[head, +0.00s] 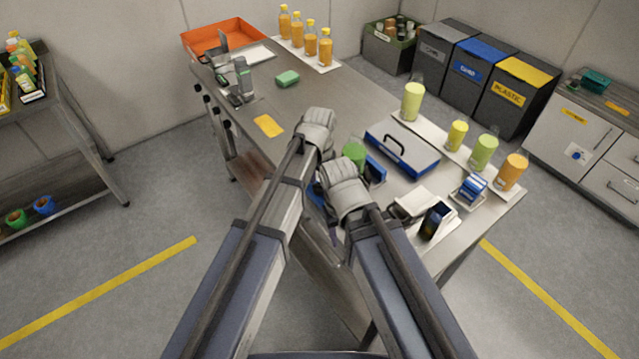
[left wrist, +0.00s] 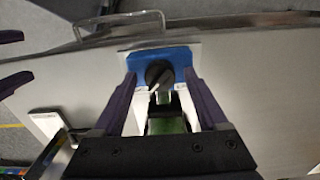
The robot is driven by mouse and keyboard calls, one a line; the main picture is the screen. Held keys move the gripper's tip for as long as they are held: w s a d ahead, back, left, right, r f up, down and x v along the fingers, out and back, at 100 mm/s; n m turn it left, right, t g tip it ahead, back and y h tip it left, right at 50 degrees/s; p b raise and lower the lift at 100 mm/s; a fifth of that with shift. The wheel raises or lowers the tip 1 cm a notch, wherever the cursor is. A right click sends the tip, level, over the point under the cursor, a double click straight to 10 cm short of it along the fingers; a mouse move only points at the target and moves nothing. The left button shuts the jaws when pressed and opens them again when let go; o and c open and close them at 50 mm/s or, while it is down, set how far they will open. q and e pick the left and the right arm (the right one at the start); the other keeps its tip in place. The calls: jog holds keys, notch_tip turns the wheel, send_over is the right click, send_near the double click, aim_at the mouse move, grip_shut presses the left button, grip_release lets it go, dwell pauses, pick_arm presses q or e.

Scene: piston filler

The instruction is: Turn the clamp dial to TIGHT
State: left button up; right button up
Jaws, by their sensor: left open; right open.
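A blue block (left wrist: 183,58) on a pale plate carries a round black dial (left wrist: 160,73) with a light pointer mark in the left wrist view. I cannot read any lettering on it. My left gripper (left wrist: 162,82) is open, its two purple fingers on either side of the dial, with gaps visible. A green piece (left wrist: 168,125) shows nearer the palm. In the head view my left gripper (head: 318,128) and right gripper (head: 345,188) are side by side over the bench, their fingers mostly hidden. The right gripper's open fingers (left wrist: 12,60) show at the left wrist view's left edge.
On the metal bench (head: 300,105), a green cylinder (head: 354,154) and a blue-grey case with a handle (head: 403,148) stand close by. Bottles (head: 412,100) line the right edge. A small dark-screened device (head: 436,220) stands near the front. The bench's left part is more open.

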aim_at(319, 187)
pick_arm(q)
jog(key=shift+r, duration=0.2)
jog(key=shift+r+p, duration=3.7)
jog(key=shift+p, duration=0.2)
jog(key=s+a+n, duration=0.6)
jog(key=a, duration=0.3)
jog(key=s+a+n, duration=0.5)
jog(key=a, duration=0.3)
jog(key=s+d+m+y, duration=0.1)
jog(key=s+d+m, duration=0.2)
jog(key=d, duration=0.8)
jog(key=s, duration=0.2)
jog(key=shift+s+f+m+b, duration=0.3)
jog(key=shift+m+b, duration=0.05)
jog(key=shift+m, duration=0.05)
jog(key=shift+c, duration=0.3)
